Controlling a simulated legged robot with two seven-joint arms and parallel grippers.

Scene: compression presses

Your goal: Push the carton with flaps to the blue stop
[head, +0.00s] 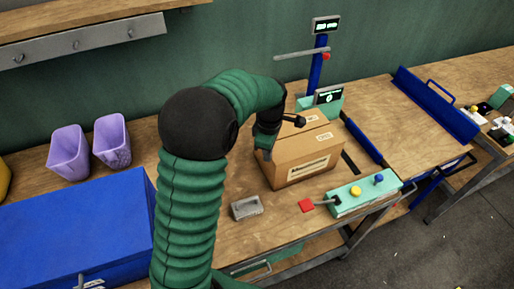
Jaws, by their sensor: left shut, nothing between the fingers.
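The brown cardboard carton (312,168) stands on the wooden bench, with labels on its top and front. My left gripper (264,152) is shut at the carton's left side, with nothing seen between its fingers. I cannot tell whether it touches the carton, and my arm covers part of the carton's far left. A low blue bar (363,142) lies on the bench to the right of the carton, with a gap between them. A taller blue panel (436,105) stands farther right; I cannot tell which one is the stop. My right gripper is not in view.
A green control box (364,195) with yellow and blue knobs sits at the bench's front edge. A red pad (306,205) and a grey block (246,207) lie in front. A scale post (316,68) stands behind. Purple bins (112,140) and a blue box (75,235) are left.

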